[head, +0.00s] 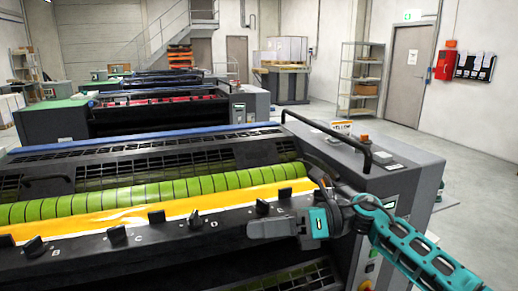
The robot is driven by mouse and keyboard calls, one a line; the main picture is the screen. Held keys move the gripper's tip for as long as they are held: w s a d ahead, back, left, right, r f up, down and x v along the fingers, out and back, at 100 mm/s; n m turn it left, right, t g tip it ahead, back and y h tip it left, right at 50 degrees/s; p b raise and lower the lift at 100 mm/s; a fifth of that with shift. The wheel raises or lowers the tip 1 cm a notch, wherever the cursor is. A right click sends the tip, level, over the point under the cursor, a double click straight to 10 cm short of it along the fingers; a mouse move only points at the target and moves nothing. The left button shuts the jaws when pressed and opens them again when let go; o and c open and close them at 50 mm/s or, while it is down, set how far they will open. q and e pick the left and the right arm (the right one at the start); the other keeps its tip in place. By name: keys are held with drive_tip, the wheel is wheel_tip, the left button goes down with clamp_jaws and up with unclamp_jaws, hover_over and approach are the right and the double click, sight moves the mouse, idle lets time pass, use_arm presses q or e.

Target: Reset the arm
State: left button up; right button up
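My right arm (420,255), teal and dark, comes in from the lower right. My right gripper (268,228) points left over the black front ledge of the nearest printing machine, near its right end. Its grey fingers show side-on as one block, so I cannot tell whether they are open or shut. No object shows in them. Whether the gripper touches the ledge is unclear. My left gripper is not in view.
The near machine has a green roller (150,191), a yellow strip (115,222) and several black ink keys (117,236) along the ledge. A black handrail (340,134) stands on its right housing (375,165). Open floor (480,190) lies to the right.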

drive_tip(key=s+d+f+m+t+h, duration=0.1)
drive_tip(key=d+f+m+t+h, duration=0.35)
drive_tip(key=m, duration=0.75)
drive_tip(key=s+d+f+m+t+h+p, duration=0.1)
drive_tip(key=s+d+f+m+t, duration=0.1)
drive_tip(key=f+m+t, duration=0.7)
drive_tip(key=s+d+f+m+t+h, duration=0.1)
drive_tip(key=d+f+m+t+h, duration=0.3)
drive_tip(key=m, duration=1)
drive_tip(key=s+d+f+m+g+h, duration=0.2)
drive_tip(key=s+d+f+m, duration=0.1)
drive_tip(key=s+f+m, duration=0.2)
drive_tip(key=s+d+f+m+g+h, duration=0.3)
drive_tip(key=s+f+m, duration=0.2)
drive_tip(key=s, duration=0.5)
wheel_tip(320, 180, down, 2)
drive_tip(key=shift+s+d+f+m, duration=0.2)
drive_tip(key=shift+s+m, duration=0.1)
drive_tip(key=shift+m, duration=0.1)
